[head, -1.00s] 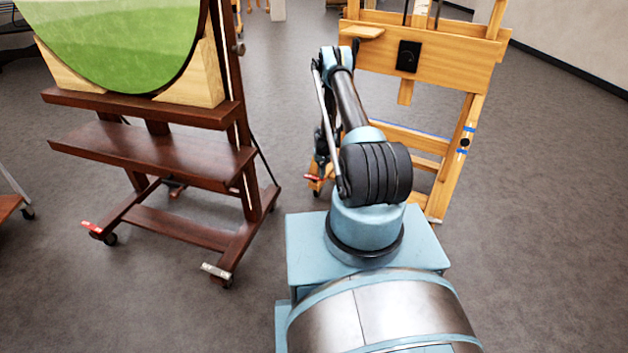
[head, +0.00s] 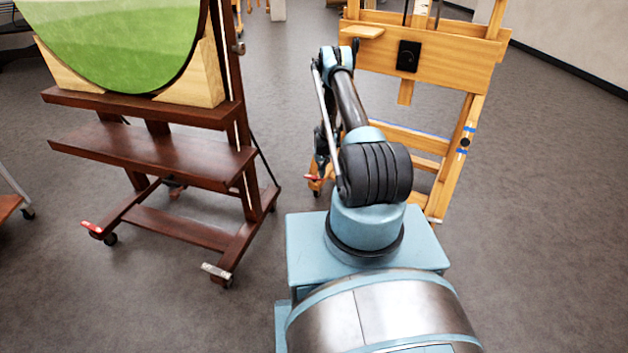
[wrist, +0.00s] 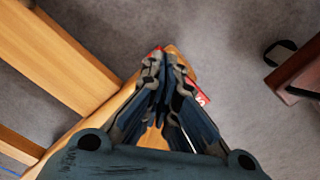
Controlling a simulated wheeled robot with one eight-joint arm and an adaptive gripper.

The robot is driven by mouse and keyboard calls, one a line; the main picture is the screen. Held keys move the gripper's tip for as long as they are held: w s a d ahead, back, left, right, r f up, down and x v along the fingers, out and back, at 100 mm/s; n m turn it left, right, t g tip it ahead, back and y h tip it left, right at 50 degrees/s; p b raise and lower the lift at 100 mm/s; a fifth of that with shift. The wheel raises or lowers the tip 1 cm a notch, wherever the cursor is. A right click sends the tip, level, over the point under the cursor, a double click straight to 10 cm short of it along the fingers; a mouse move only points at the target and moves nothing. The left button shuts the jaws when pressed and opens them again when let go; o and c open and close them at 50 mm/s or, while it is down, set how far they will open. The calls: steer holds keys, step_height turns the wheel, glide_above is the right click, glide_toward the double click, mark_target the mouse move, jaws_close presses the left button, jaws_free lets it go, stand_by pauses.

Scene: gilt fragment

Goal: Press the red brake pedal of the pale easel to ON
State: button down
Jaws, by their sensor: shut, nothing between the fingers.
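The pale easel (head: 425,62) is of light wood and stands behind my arm in the head view. Its red brake pedal (head: 311,177) shows low at the easel's left foot. In the wrist view a red edge of the pedal (wrist: 203,99) shows beside and behind my fingers, over the pale wooden foot. My gripper (wrist: 166,58) is shut and empty, its fingertips above the pedal. Most of the pedal is hidden by the fingers, and I cannot tell whether they touch it. The ON marking cannot be read.
A dark brown easel (head: 190,165) with a green round painting (head: 120,40) stands to the left. It has its own red pedal (head: 91,227) and a pale pedal (head: 216,271). Grey floor lies open between the easels and at the right.

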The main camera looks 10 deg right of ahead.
step_height(320, 180, up, 7)
stand_by(1.2)
stand_by(0.3)
